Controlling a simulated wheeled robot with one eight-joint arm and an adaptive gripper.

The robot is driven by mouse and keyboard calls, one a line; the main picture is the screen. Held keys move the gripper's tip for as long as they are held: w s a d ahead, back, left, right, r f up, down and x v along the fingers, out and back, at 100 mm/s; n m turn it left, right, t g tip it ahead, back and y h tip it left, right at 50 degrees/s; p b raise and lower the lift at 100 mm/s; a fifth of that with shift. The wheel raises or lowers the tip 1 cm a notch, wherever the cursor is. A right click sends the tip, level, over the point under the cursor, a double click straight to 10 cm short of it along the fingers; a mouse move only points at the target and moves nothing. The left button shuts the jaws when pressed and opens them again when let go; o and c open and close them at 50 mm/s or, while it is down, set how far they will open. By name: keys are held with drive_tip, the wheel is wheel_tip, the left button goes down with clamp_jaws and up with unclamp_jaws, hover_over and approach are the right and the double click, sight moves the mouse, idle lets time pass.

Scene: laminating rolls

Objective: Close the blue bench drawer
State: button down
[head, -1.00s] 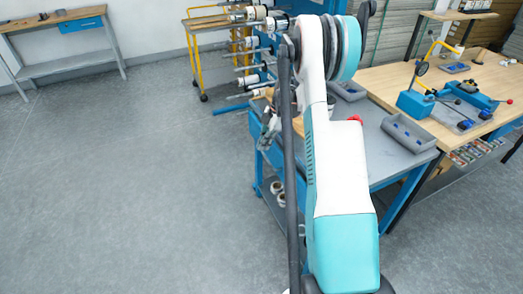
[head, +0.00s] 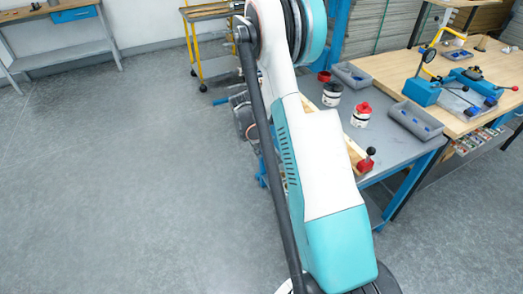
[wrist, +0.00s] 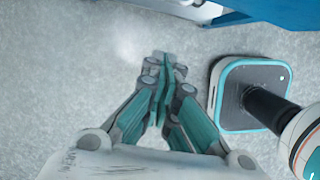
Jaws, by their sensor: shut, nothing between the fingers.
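My gripper (wrist: 165,65) shows in the wrist view with its fingers together and empty, over bare grey floor. A blue panel (wrist: 280,12) crosses the top right of that view, apart from the fingertips; I cannot tell if it is the drawer or the bench frame. In the head view, my arm hides the left front of the blue-framed bench (head: 400,152), so a drawer there cannot be made out. Another blue drawer (head: 75,14) sits under a wooden workbench at the far left and looks shut.
On the bench stand a red-lidded pot (head: 361,115), a dark-lidded pot (head: 332,94) and a grey tray (head: 416,121). A red clamp with a black knob (head: 367,161) is at its near edge. A yellow trolley (head: 203,50) stands behind. The floor at left is clear.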

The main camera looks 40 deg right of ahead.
drive_tip(key=s+d+f+b, duration=0.1)
drive_tip(key=d+f+b, duration=0.2)
drive_tip(key=d+f, duration=0.2)
drive_tip(key=shift+d+f+b, duration=0.2)
drive_tip(key=shift+f+b, duration=0.2)
drive_tip(key=shift+s, duration=0.1)
drive_tip(key=d, duration=0.2)
drive_tip(key=s+d, duration=0.1)
drive_tip(key=d, duration=0.2)
drive_tip(key=shift+a, duration=0.1)
